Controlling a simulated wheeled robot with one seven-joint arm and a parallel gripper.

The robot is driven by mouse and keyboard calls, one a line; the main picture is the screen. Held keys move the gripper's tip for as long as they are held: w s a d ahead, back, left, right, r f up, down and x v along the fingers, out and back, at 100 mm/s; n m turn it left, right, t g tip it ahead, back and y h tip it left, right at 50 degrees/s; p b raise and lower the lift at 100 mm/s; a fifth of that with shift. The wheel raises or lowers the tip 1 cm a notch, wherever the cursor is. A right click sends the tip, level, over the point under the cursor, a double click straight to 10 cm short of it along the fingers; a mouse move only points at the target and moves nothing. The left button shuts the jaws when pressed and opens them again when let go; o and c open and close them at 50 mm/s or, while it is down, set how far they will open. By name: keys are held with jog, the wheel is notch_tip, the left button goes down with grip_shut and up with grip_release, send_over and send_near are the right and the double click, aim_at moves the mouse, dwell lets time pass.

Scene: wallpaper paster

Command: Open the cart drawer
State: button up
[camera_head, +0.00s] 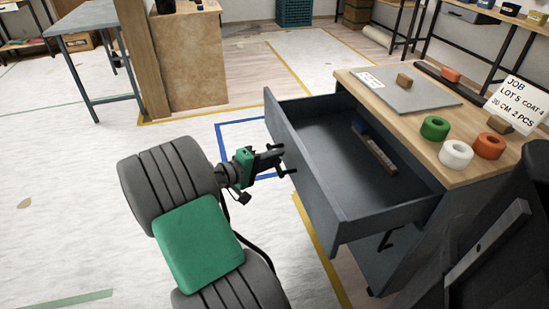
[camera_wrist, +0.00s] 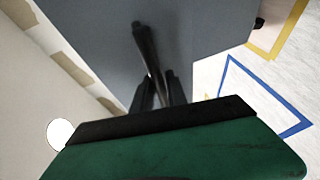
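The cart drawer (camera_head: 312,178) is grey and pulled well out from under the wooden cart top (camera_head: 462,165), so its inside shows from above. A wood-and-metal tool with a blue part (camera_head: 375,150) lies inside it. My gripper (camera_head: 279,160) is at the outer side of the drawer front, around the middle of its length. In the wrist view the grey front (camera_wrist: 95,35) fills the upper middle. The dark bar handle (camera_wrist: 148,48) runs down between the two close fingers of my gripper (camera_wrist: 161,90), which appear shut on it. The exact contact is partly hidden.
On the cart top are a grey board (camera_head: 405,92), green (camera_head: 435,128), white (camera_head: 456,154) and orange (camera_head: 489,146) rolls and a job card (camera_head: 518,104). A wooden cabinet (camera_head: 195,60) and a table (camera_head: 88,17) stand at back left. The floor left of the drawer is clear.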

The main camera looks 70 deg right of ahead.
jog(key=o, duration=0.3)
jog(key=shift+o, duration=0.2)
jog(key=p+v, duration=0.3)
jog(key=v, duration=0.4)
jog(key=shift+a+p, duration=0.35)
jog(key=shift+p, duration=0.05)
jog(key=shift+w+r, duration=0.15)
